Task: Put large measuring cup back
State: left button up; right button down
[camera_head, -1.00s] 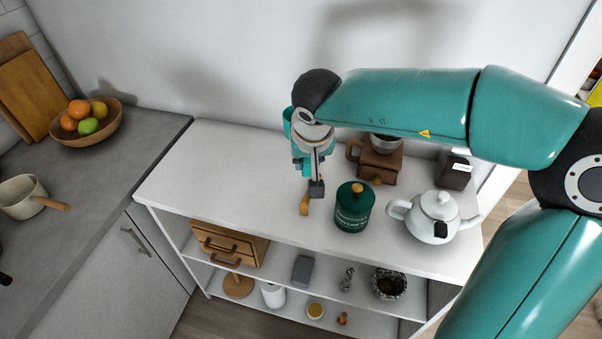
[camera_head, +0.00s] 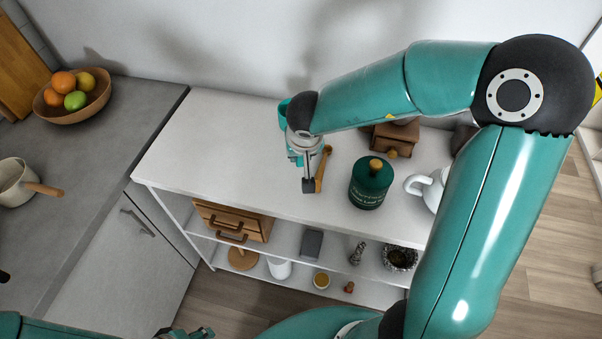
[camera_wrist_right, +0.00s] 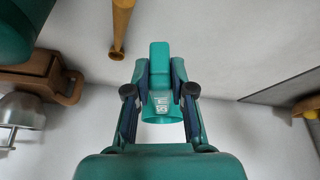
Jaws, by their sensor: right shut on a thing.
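The large measuring cup appears as a teal piece with white print (camera_wrist_right: 161,100) between my right fingers in the right wrist view. My right gripper (camera_head: 308,184) is shut on it, low over the white rack's top shelf (camera_head: 215,150). It also shows in the right wrist view (camera_wrist_right: 160,92). In the head view the cup is not clear against my teal gripper. My left gripper (camera_head: 197,333) is barely in view at the bottom left edge, and its jaws cannot be made out.
A wooden utensil (camera_head: 323,166) lies right beside my right gripper. A green canister (camera_head: 370,187), a white teapot (camera_head: 424,187) and a wooden grinder (camera_head: 392,138) stand to the right. The top's left part is clear. A fruit bowl (camera_head: 95,105) sits on the grey counter.

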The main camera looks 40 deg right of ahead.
jog(key=shift+f, duration=0.85)
notch_tip(320, 180, down, 6)
jog(key=b, duration=0.3)
jog(key=shift+r, duration=0.2)
jog(key=c, duration=1.3)
grip_release()
jog(key=shift+o, duration=0.2)
